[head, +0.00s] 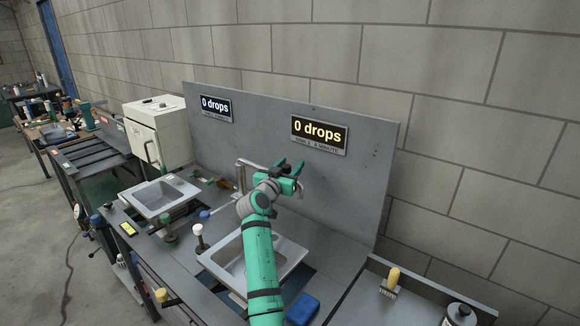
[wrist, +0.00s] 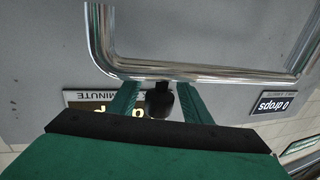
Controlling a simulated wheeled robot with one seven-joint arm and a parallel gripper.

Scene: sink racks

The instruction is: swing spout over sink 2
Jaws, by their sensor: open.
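The chrome spout (head: 240,178) rises behind the sinks in the head view, its top bend just left of my gripper; the rest is largely hidden behind my arm. In the wrist view the spout (wrist: 200,72) is a bent shiny tube crossing just beyond my fingers. A dark rounded knob (wrist: 160,99) sits between the fingers, close under the tube; I cannot tell whether they touch it. My gripper (head: 290,164) is open, above the back of the right sink (head: 228,272). It also shows in the wrist view (wrist: 158,90). The left sink (head: 160,197) stands clear.
A grey back panel (head: 260,125) carries a white "0 drops" sign (head: 216,107) and a yellow "0 drops" sign (head: 319,134). A white-topped knob (head: 198,232) stands between the sinks. A blue sponge (head: 303,309) and a yellow-handled brush (head: 391,281) lie to the right.

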